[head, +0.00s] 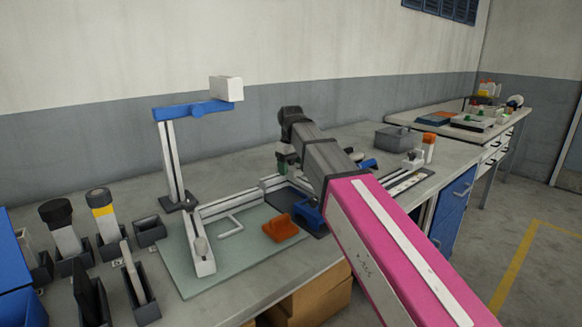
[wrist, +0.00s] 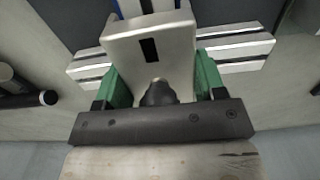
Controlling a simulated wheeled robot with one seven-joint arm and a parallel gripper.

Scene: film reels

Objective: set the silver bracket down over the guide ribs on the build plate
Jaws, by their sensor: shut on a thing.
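My gripper (wrist: 161,72) is shut on the silver bracket (wrist: 150,45), a pale metal piece with a dark slot, held between the two green fingers. In the head view my gripper (head: 286,160) is partly hidden by my own arm, and the bracket cannot be made out. In the wrist view the bracket overlaps light slotted rails (wrist: 236,46); I cannot tell whether it touches them. A dark plate (head: 283,197) lies below my gripper in the head view, partly covered by my arm. I cannot make out the guide ribs or be sure which surface is the build plate.
A blue part (head: 309,214) sits by my arm. A post with a blue arm (head: 190,110) stands behind; dark holders (head: 145,305) crowd the left.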

